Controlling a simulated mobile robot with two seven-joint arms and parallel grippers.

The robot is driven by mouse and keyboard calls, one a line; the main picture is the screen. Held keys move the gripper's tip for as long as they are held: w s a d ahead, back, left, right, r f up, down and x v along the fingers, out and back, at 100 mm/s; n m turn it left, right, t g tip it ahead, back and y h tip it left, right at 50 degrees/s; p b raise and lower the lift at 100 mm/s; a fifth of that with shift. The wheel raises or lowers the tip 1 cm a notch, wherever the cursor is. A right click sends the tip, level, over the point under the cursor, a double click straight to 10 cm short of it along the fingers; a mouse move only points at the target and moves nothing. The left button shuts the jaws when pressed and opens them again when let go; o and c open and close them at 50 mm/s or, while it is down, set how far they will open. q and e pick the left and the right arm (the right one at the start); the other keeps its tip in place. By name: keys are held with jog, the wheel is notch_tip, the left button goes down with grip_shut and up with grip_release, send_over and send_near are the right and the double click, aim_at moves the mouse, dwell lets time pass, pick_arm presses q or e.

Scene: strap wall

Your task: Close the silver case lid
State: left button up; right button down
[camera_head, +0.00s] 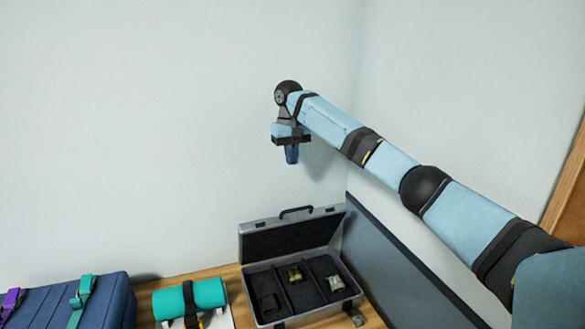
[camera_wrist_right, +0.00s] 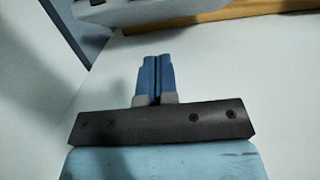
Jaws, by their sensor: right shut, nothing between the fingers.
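The silver case (camera_head: 300,268) stands open on the wooden table, low and right of centre in the head view. Its lid (camera_head: 291,238) is raised at the back, with a dark lining and a black handle on its top edge. The base has dark compartments holding small olive items. My right gripper (camera_head: 292,156) hangs above the case and points down, well clear of the lid. In the right wrist view its blue fingers (camera_wrist_right: 158,80) are together and empty. Part of a grey object, possibly the case, shows at the top of that view. My left gripper is not in view.
A teal roll with a dark strap (camera_head: 190,299) lies left of the case. A blue case with teal and purple straps (camera_head: 75,302) is at the far left. A dark grey panel (camera_head: 395,270) stands right of the case.

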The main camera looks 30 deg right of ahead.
jog(key=s+f, duration=0.1)
jog(key=f, duration=0.2)
jog(key=s+f+p, duration=0.1)
jog(key=f, duration=0.2)
jog(key=s+f, duration=0.1)
jog(key=f, duration=0.3)
jog(key=shift+a+p, duration=0.3)
jog(key=shift+s+f, duration=0.25)
jog(key=shift+f, duration=0.25)
jog(key=shift+a, duration=0.1)
